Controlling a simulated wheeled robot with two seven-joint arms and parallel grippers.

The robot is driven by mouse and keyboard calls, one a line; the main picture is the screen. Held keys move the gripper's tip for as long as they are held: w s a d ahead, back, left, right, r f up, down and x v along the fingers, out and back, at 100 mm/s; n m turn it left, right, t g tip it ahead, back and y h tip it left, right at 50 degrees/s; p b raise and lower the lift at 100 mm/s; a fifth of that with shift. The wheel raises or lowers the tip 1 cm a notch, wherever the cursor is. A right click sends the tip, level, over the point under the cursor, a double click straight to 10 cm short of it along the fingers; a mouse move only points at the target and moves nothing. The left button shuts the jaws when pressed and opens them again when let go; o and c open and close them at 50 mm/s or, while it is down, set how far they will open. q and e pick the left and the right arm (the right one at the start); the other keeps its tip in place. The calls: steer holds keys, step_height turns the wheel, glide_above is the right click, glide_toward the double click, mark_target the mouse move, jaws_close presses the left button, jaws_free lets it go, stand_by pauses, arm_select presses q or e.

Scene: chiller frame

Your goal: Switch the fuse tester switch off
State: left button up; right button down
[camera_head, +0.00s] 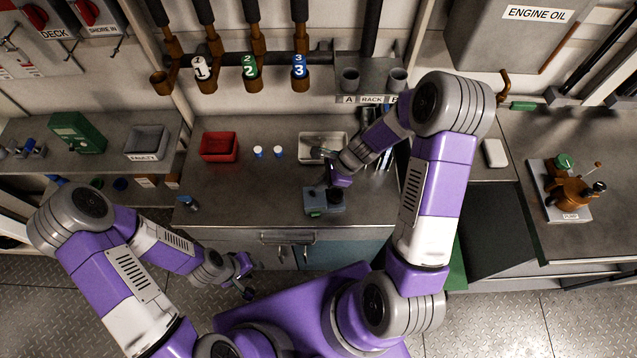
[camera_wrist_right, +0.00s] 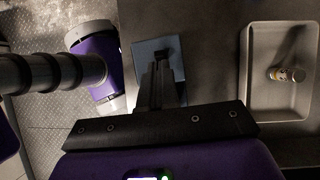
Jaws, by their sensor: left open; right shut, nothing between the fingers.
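The fuse tester, a small blue-grey box (camera_head: 323,201), stands near the front edge of the middle bench. A green patch shows at its front left and a dark part on its top right. My right gripper (camera_head: 336,190) is shut and empty, at the top right part of the box. In the right wrist view, the closed fingers (camera_wrist_right: 161,70) point at the blue box (camera_wrist_right: 176,55) and cover part of it. Its switch and its setting cannot be made out, nor whether the fingers touch it. My left gripper (camera_head: 246,279) is open and empty, low in front of the cabinet.
A pale tray (camera_head: 307,138) is behind the tester; in the wrist view the tray (camera_wrist_right: 250,100) holds a small cylinder (camera_wrist_right: 287,74). A red bin (camera_head: 219,146) and two small white-topped cylinders (camera_head: 268,153) stand to the left.

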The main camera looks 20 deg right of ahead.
steer(key=p+v, duration=0.2)
steer(key=v, duration=1)
steer(key=shift+p, duration=0.35)
steer(key=shift+a, duration=0.1)
steer(key=s+a+f+n, duration=0.1)
steer(key=s+f+n, duration=0.1)
steer(key=f+n, duration=0.1)
steer(key=s+a+f+n+g+h, duration=0.1)
steer(key=s+a+f+n, duration=0.1)
steer(key=f, duration=0.3)
steer(key=s+a+f+n+h, duration=0.1)
steer(key=s+a+f+n, duration=0.1)
steer(key=f+n, duration=0.2)
steer(key=shift+s+a+f+g, duration=0.15)
steer(key=shift+s+f+g, duration=0.1)
steer(key=shift+f+g, duration=0.2)
steer(key=s+a+f+n, duration=0.6)
steer(key=s+a+n, duration=0.15)
steer(key=n, duration=0.25)
step_height(320, 180, down, 8)
steer(key=w+b, duration=0.1)
steer(key=b, duration=0.8)
steer(key=shift+w+a+m+t, duration=0.25)
steer(key=shift+w+m+t, duration=0.05)
steer(key=shift+m+t, duration=0.15)
steer(key=shift+f, duration=0.15)
